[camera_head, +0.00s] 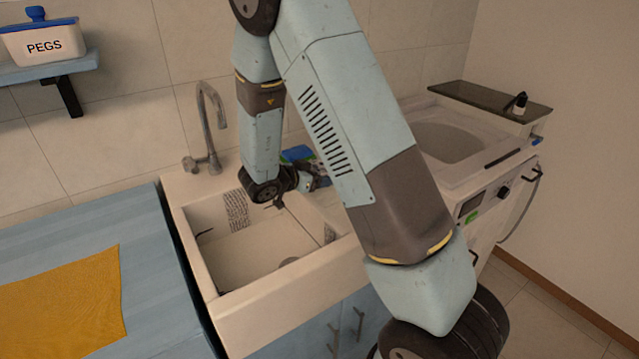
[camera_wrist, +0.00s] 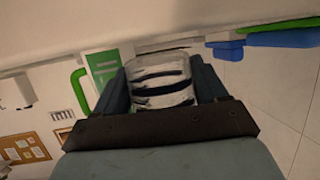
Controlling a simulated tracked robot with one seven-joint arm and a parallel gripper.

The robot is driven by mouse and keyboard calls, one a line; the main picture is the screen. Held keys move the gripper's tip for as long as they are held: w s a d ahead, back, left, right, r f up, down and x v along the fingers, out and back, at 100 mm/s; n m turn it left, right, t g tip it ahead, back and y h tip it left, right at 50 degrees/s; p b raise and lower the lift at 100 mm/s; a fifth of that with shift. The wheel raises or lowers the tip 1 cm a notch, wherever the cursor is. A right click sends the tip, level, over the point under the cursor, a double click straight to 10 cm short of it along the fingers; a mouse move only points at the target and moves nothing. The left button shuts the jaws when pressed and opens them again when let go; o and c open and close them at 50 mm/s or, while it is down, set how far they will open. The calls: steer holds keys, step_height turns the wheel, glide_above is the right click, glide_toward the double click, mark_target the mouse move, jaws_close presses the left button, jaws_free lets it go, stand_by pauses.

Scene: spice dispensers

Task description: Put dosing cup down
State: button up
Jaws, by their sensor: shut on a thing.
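The dosing cup (camera_wrist: 160,85) is a clear cup with dark bands, seen in the wrist view. My gripper (camera_wrist: 160,78) is shut on it, with one dark finger on each side. In the head view my gripper (camera_head: 312,182) is above the back right of the sink, partly hidden behind my arm. I cannot make out the cup in that view.
A white sink (camera_head: 245,322) with a tap (camera_head: 212,125) stands beside a blue counter (camera_head: 160,290) with an orange cloth (camera_head: 65,300). A blue item (camera_head: 297,154) is behind my gripper. A white washing machine (camera_head: 505,185) is at right. A green-and-white container (camera_wrist: 102,66) is near the cup.

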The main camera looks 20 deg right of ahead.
steer(key=shift+f, duration=1.25)
steer(key=o, duration=1.1)
steer(key=shift+f, duration=0.1)
steer(key=shift+o, duration=0.3)
